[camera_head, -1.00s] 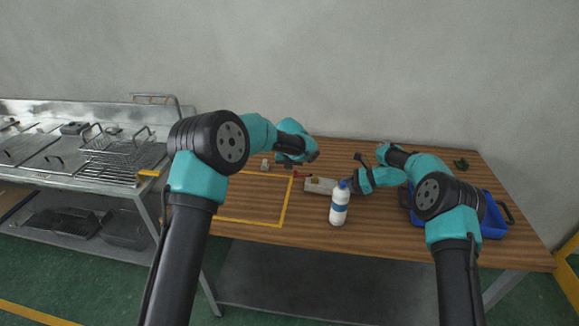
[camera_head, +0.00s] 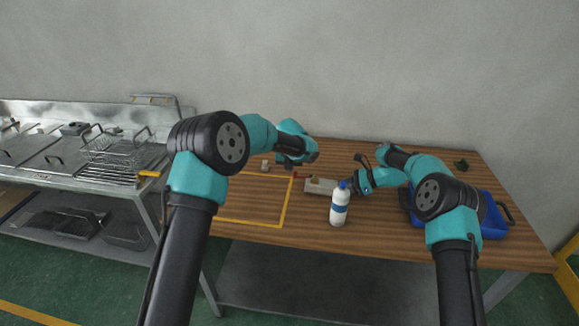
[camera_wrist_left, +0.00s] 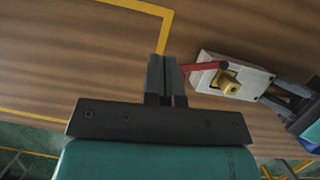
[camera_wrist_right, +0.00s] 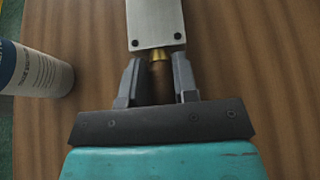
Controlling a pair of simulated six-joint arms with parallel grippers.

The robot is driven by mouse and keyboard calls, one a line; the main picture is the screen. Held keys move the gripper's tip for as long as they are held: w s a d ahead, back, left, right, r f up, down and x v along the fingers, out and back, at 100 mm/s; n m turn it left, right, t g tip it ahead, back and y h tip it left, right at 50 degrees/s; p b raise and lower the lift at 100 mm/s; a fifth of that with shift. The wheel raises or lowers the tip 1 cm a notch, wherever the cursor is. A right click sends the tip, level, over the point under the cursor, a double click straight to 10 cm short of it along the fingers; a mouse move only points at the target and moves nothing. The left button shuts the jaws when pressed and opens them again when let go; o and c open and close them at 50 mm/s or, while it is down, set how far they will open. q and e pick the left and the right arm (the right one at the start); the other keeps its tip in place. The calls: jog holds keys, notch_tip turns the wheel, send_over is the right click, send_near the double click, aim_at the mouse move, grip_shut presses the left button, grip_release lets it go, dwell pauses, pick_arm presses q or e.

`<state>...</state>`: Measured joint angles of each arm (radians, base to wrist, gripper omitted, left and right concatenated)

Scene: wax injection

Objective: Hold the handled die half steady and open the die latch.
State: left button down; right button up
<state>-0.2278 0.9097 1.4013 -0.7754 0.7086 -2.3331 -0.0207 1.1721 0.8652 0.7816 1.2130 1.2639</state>
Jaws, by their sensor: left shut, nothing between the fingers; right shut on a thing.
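The pale die (camera_head: 320,186) lies on the wooden table behind the bottle. In the left wrist view the die (camera_wrist_left: 208,82) has a brass-coloured round part on top and a red latch lever (camera_wrist_left: 204,67) reaching out to its left. My left gripper (camera_wrist_left: 163,62) is shut and empty, its fingertips close beside the lever's free end; I cannot tell if they touch. In the right wrist view my right gripper (camera_wrist_right: 157,68) is shut on the brass handle (camera_wrist_right: 158,55) at the end of the die (camera_wrist_right: 155,22). The handle's lower part is hidden between the fingers.
A white bottle with a blue cap (camera_head: 340,205) stands just in front of the die and also shows in the right wrist view (camera_wrist_right: 35,70). A blue tray (camera_head: 495,225) is at the right. A yellow outlined area (camera_head: 250,222) lies left of the die.

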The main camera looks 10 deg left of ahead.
pick_arm(q)
jog(key=shift+d, duration=0.1)
jog(key=shift+w+d+f, duration=0.1)
jog(key=shift+w+d, duration=0.05)
jog(key=shift+d, duration=0.6)
jog(key=v, duration=1)
jog(key=shift+w+a, duration=0.2)
jog(key=shift+a, duration=0.5)
jog(key=s+a+f+n+h, duration=0.2)
jog(key=s+n+h, duration=0.4)
jog(key=s+n, duration=0.4)
jog(key=a+n, duration=0.1)
jog(key=n, duration=0.5)
jog(key=shift+s+a+n+t, duration=0.15)
jog(key=shift+a+n+t, duration=0.15)
jog(key=shift+n, duration=0.1)
